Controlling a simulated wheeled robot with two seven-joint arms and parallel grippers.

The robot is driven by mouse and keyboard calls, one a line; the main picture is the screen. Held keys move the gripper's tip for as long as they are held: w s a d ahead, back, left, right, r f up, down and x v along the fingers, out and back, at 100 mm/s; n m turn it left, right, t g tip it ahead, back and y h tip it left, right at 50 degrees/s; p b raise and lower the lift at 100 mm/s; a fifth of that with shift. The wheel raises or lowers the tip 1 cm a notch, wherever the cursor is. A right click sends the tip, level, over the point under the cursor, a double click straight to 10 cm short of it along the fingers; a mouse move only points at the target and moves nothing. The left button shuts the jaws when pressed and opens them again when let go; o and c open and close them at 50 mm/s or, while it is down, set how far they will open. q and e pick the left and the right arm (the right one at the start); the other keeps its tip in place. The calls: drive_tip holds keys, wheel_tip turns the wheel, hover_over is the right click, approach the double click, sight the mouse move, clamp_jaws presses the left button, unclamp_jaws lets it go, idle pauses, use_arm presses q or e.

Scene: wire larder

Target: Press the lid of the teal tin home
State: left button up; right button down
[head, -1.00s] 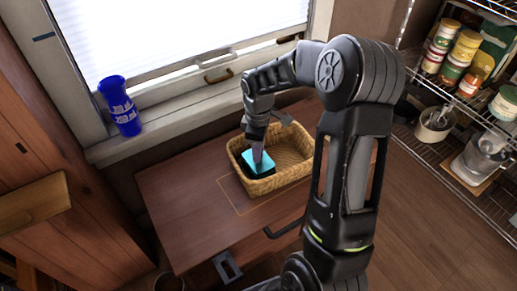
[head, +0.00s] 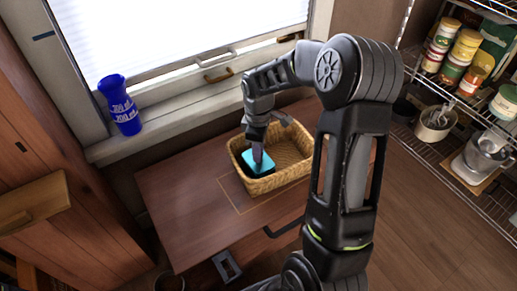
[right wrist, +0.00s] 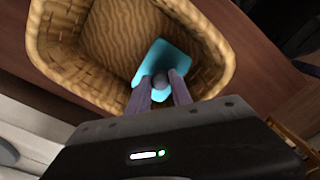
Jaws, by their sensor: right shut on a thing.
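The teal tin (head: 266,161) is inside the wicker basket (head: 283,184), near its left end. Its square teal top, which looks like the lid, shows in the right wrist view (right wrist: 168,55), with a dark round knob (right wrist: 160,81) on it. My right gripper (head: 257,160) reaches down into the basket over the teal top. In the right wrist view its fingers (right wrist: 161,93) are closed about the knob. I cannot tell whether the lid sits flush, as the seam and lower sides are hidden or dark. My left gripper is not in view.
The basket's walls stand close around the tin. The basket rests on a brown wooden table (head: 190,205) below a window. A blue bottle-like container (head: 120,105) stands on the sill. At the right, a wire shelf (head: 470,195) holds jars and pots. The table's left part is clear.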

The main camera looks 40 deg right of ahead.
drive_tip(key=shift+f, duration=0.35)
drive_tip(key=c, duration=1.1)
unclamp_jaws()
drive_tip(key=shift+r+p, duration=0.65)
drive_tip(key=shift+r, duration=3.25)
